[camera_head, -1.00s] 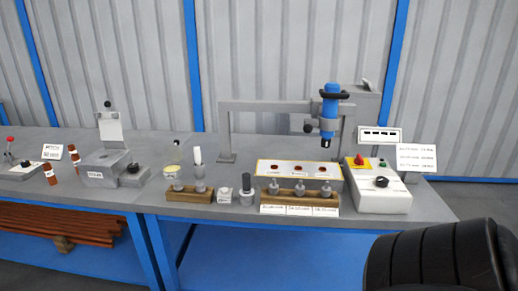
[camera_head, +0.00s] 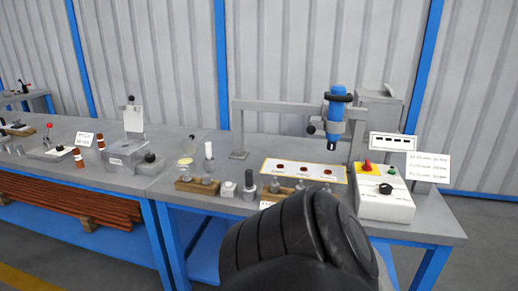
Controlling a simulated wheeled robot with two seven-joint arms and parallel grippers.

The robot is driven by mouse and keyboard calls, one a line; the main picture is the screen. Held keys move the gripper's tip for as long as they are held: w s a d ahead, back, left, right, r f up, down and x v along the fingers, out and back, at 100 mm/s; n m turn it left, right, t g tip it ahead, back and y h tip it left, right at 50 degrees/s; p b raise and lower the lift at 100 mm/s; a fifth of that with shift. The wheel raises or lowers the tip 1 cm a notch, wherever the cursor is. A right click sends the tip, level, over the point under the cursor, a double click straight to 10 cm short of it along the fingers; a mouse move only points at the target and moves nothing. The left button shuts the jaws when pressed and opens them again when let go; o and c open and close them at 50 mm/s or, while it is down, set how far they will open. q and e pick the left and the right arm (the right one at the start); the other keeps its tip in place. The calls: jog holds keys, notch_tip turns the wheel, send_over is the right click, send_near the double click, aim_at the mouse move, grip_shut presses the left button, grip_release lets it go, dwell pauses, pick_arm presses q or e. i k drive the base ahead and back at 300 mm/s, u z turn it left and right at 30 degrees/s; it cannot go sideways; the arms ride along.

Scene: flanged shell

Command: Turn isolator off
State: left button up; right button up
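A white control box (camera_head: 385,205) stands at the right end of the bench. On it are a black rotary knob (camera_head: 386,188), a red button (camera_head: 367,166) on a yellow plate and a green button (camera_head: 392,171). No label on it is legible enough to tell whether the knob is the isolator. Another black knob (camera_head: 150,157) sits on a small grey box further left. A black ribbed part of my own arm rises from the bottom edge and hides the bench front left of the control box. Neither of my grippers is in view.
A blue drill (camera_head: 338,110) hangs on a grey frame behind the control box. A white panel (camera_head: 305,170) and wooden blocks (camera_head: 195,186) holding grey parts stand left of it. Signs (camera_head: 428,166) stand behind the box. Floor is free at the right.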

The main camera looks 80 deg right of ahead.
aim_at(367, 167)
jog(key=u, duration=0.05)
jog(key=k, duration=1.7)
jog(key=z, duration=1.85)
